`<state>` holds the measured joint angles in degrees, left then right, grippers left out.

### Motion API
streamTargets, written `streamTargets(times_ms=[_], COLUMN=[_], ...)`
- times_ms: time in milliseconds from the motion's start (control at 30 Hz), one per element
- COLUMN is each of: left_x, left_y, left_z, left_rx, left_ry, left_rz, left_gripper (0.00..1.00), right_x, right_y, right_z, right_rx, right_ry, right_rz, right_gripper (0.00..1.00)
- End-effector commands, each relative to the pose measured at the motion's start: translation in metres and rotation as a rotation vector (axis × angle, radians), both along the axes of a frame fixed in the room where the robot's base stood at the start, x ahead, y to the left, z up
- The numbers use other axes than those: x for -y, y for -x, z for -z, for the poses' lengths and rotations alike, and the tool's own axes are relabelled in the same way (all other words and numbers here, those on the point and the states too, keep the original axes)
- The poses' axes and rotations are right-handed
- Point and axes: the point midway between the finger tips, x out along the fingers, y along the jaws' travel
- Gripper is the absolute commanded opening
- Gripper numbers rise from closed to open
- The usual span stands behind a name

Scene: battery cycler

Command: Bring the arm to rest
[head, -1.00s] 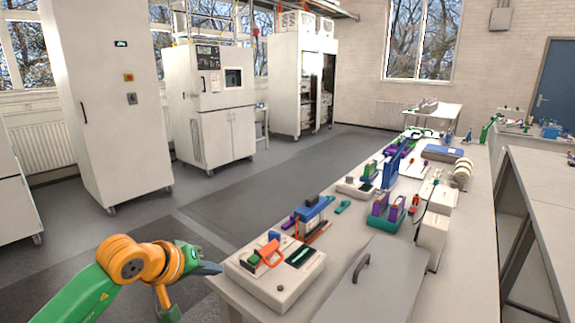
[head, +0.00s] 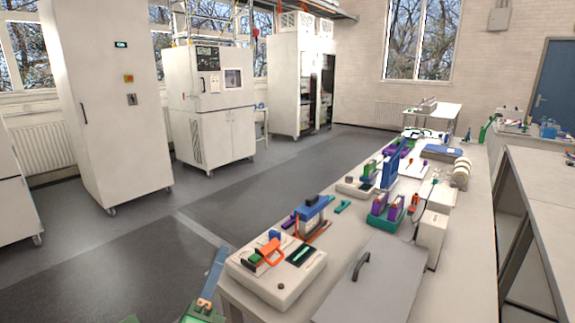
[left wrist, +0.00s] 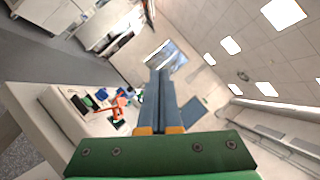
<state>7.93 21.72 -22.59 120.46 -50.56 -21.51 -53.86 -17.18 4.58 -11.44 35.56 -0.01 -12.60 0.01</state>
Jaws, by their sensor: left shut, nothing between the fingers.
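My left gripper (head: 214,275) is at the bottom of the head view, just left of the bench's near corner. Its blue-grey fingers point up and lie together, shut with nothing between them. In the left wrist view the fingers (left wrist: 160,100) run side by side from the green gripper body, and nothing is held. The gripper is beside the white cycler box (head: 272,275) with the orange lever, apart from it as far as I can tell. Most of my left arm is out of the head view. My right gripper is not in view.
The long bench (head: 480,240) carries the white box, a grey lid with a handle (head: 375,285), a green tray (head: 385,222) and several coloured devices. White cabinets (head: 110,110) stand along the left wall. The floor (head: 130,250) left of the bench is clear.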

Motion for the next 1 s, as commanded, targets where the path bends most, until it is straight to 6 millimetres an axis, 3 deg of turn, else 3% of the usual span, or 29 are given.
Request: streamTargets(times_ms=[33,100,200,300,500,633,867,1000], left_x=[-0.028,-0.057,-0.074,-0.076,-0.062,-0.048,-0.046,-0.047], left_y=[0.005,0.021,0.060,0.103,0.191,0.248,0.243,0.255], left_z=[0.040,0.101,0.172,0.222,0.280,0.297,0.378,0.434], left_rx=[-0.191,-0.436,-0.689,-0.869,-1.127,-1.257,-1.290,-1.313], left_ry=[0.286,0.661,1.041,1.306,1.665,1.828,1.802,1.781], left_rz=[-0.059,-0.169,-0.333,-0.491,-0.812,-1.030,-1.084,-1.116], left_gripper=[0.00,0.00,0.00,0.00,0.00,0.00,0.00,0.00], right_x=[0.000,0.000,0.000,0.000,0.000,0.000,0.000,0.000], right_y=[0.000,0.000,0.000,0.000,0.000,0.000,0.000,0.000], right_z=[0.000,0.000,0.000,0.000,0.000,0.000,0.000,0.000], right_rx=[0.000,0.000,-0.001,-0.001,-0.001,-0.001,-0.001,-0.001], right_ry=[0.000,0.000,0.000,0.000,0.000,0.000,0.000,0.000], right_rz=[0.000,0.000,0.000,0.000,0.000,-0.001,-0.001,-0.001], right_gripper=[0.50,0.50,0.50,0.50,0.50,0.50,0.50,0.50])
